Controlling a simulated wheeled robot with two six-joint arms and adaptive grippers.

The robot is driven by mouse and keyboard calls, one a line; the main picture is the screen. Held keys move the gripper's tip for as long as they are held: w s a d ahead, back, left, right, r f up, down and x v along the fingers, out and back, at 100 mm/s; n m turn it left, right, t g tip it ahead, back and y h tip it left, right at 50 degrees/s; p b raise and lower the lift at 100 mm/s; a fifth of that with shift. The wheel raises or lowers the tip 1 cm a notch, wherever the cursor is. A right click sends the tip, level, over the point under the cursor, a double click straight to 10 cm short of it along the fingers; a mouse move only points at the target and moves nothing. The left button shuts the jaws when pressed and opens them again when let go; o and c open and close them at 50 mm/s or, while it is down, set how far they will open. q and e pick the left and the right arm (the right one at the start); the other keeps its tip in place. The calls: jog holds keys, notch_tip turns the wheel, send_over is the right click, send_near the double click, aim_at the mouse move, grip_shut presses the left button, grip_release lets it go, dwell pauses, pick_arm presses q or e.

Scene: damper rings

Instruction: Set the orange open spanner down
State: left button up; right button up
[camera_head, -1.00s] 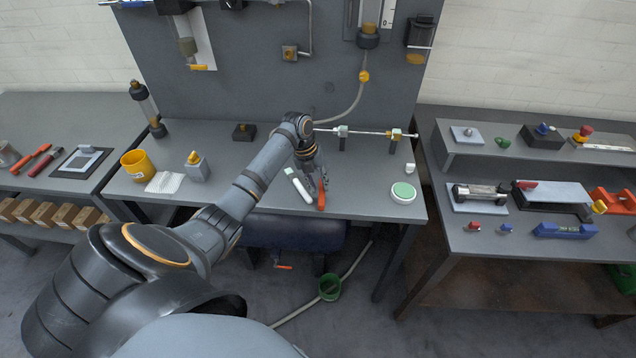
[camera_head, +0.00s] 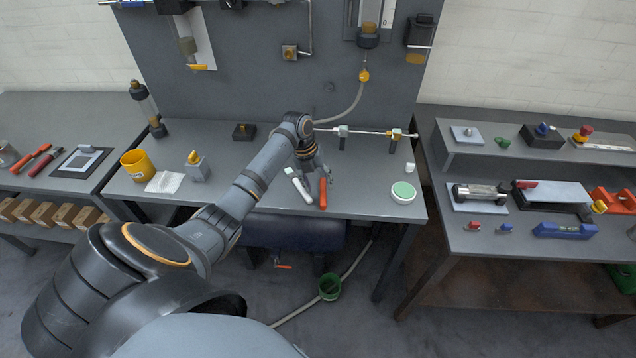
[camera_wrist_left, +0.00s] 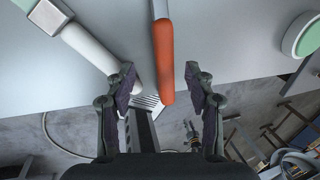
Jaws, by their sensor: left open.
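The orange open spanner (camera_head: 323,193) lies on the middle bench near its front edge. Its orange handle (camera_wrist_left: 165,58) shows in the left wrist view, with a grey metal part beyond it at the top of the picture. My left gripper (camera_head: 313,168) is open just above and behind the spanner. In the wrist view the two fingers (camera_wrist_left: 164,85) stand apart on either side of the handle's end, with clear gaps and no contact visible. The spanner's far end is partly hidden by the gripper in the head view. My right gripper is not in view.
A white-handled tool (camera_head: 300,187) lies close left of the spanner. A round green-topped dish (camera_head: 403,192) and a small white cup (camera_head: 410,168) stand to the right. A yellow cup (camera_head: 138,165) stands at the left. Bare bench lies between spanner and dish.

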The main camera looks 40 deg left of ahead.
pick_arm(q)
jog(key=v, duration=1.2)
dwell(0.5)
